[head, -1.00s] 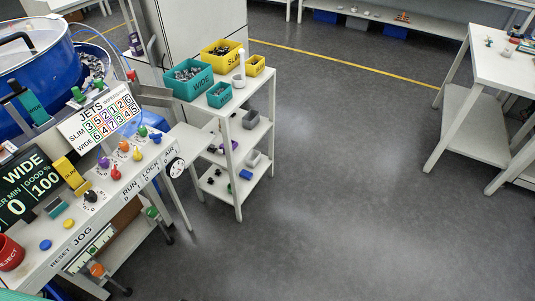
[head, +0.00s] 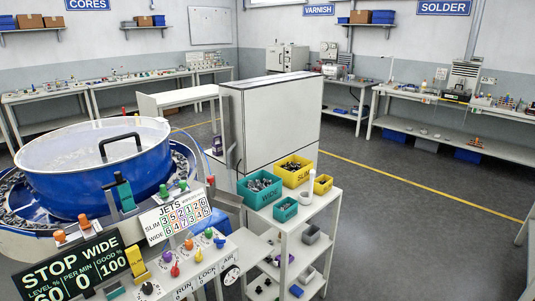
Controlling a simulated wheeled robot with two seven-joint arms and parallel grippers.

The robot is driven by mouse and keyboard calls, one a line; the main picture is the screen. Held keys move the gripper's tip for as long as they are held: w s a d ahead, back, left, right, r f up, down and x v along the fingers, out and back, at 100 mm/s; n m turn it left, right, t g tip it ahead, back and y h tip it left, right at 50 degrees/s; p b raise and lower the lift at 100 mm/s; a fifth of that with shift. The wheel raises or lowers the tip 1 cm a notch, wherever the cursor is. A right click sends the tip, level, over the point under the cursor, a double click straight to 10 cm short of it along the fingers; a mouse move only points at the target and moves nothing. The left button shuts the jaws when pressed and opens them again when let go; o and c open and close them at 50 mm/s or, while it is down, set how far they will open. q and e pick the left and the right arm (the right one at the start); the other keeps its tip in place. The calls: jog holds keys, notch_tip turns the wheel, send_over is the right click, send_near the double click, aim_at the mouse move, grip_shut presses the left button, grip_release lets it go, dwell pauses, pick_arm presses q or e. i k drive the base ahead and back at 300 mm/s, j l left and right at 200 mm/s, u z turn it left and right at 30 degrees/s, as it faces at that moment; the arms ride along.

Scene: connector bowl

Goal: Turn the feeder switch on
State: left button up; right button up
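The feeder is a large blue bowl (head: 75,185) with a clear lid and a black handle, at the left in the head view. In front of it is a white control panel (head: 205,262) with RUN, LOCK and AIR labels and several coloured knobs. A black knob (head: 147,288) is at the panel's near edge, and a red knob (head: 174,270) is beside it. I cannot tell which control is the feeder switch. A black display (head: 75,268) reads STOP WIDE, with 60, 0 and 100. Neither of my grippers is in view.
A white shelf cart (head: 300,228) with teal bins (head: 259,188) and yellow bins (head: 294,170) stands right of the panel, before a grey cabinet (head: 272,120). Benches line the back walls. The floor (head: 420,230) at the right is open.

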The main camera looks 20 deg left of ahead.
aim_at(175, 272)
jog(key=u, duration=1.65)
